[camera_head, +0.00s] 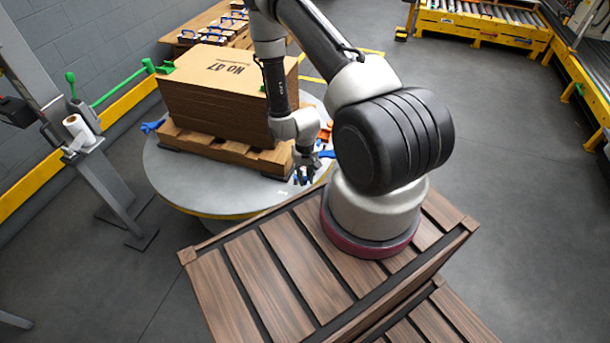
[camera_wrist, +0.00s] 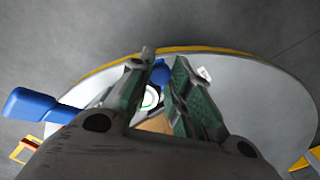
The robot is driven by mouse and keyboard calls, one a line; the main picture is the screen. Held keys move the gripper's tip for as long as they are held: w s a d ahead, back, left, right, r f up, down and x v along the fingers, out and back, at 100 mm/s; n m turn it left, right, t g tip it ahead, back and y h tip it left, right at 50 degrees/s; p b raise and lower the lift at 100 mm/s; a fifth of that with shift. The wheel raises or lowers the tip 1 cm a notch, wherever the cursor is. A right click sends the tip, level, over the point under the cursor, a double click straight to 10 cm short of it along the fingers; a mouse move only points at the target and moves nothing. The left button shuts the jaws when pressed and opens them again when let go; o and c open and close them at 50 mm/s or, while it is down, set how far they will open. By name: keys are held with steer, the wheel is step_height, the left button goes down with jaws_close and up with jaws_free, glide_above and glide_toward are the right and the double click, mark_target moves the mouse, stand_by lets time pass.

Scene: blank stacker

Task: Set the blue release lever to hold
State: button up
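My gripper (camera_head: 303,178) points down at the near edge of the round grey turntable (camera_head: 200,192). In the wrist view its two fingers (camera_wrist: 164,68) stand apart. A small blue end (camera_wrist: 160,72) shows in the gap between them; I cannot tell whether they touch it. A blue lever (camera_wrist: 30,106) sticks out to the left of the fingers in the wrist view. In the head view, a blue part (camera_head: 327,154) shows just right of my gripper, and another (camera_head: 152,126) at the turntable's left. Which one is the release lever, and its setting, I cannot tell.
A stack of brown cardboard blanks (camera_head: 225,90) lies on a wooden pallet (camera_head: 215,146) on the turntable. An orange part (camera_head: 325,133) is beside my gripper. A grey stand (camera_head: 105,170) is left. A yellow-framed roller conveyor (camera_head: 480,25) is far right; the floor between is clear.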

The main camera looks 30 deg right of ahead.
jaws_close()
steer(key=shift+w+d+n, duration=0.25)
steer(key=shift+d+n, duration=0.15)
steer(key=shift+n, duration=0.7)
steer(key=shift+w+d+n, duration=0.2)
steer(key=shift+d+n, duration=0.2)
steer(key=shift+n, duration=0.7)
steer(key=o, duration=0.8)
jaws_free()
steer(key=shift+o, duration=0.2)
steer(key=shift+r, duration=0.1)
step_height(320, 180, up, 12)
